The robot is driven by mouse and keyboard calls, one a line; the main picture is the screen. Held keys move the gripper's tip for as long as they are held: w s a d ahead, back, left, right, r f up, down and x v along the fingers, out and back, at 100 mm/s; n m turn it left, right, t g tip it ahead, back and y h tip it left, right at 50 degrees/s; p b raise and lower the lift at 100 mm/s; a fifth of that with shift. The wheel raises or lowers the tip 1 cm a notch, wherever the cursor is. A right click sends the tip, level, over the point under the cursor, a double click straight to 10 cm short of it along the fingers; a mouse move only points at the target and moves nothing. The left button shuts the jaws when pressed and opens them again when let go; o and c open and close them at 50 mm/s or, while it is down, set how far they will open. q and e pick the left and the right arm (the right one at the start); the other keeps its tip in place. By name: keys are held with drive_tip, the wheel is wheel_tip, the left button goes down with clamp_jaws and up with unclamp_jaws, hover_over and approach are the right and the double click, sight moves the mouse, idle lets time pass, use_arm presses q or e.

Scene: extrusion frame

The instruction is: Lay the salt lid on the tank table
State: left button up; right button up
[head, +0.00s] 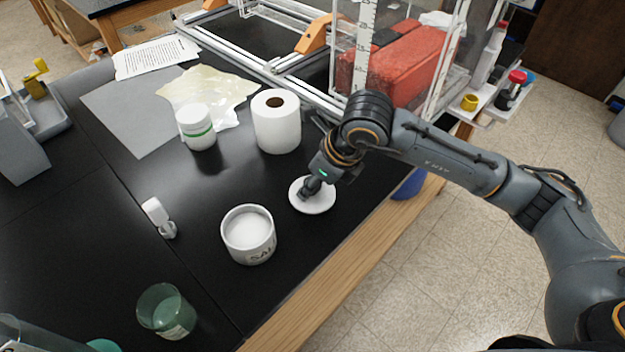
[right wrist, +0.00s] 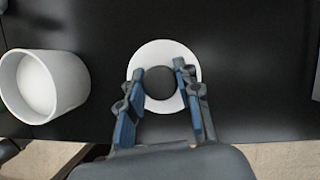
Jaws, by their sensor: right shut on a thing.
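The salt lid (head: 322,204) is a round white disc with a dark round knob, at the black tank table's (head: 200,290) right edge. My right gripper (head: 308,190) is over the lid. In the right wrist view its two blue-padded fingers (right wrist: 160,88) are on either side of the knob, with the white lid (right wrist: 165,50) below them. The lid looks level and at or very near the table top; I cannot tell whether it touches. The open salt jar (head: 249,236), filled with white salt, stands to the left of the lid and shows in the right wrist view (right wrist: 70,85). My left gripper is not in view.
A paper roll (head: 277,125) and a white bottle with a green band (head: 196,128) stand behind. A small white item (head: 158,215) and a green glass beaker (head: 166,312) are at the left and front. A framed clear tank with a red block (head: 410,65) is at the back.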

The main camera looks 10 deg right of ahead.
drive_tip(key=shift+f, duration=0.2)
drive_tip(key=o, duration=1)
drive_tip(key=shift+r, duration=0.1)
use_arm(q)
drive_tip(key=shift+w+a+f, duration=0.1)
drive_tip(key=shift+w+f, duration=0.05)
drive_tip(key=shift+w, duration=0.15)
use_arm(e)
drive_tip(key=shift+o, duration=0.2)
drive_tip(key=shift+r, duration=0.2)
use_arm(q)
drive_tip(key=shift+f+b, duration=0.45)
drive_tip(key=shift+b, duration=0.05)
use_arm(e)
drive_tip(key=v, duration=1.2)
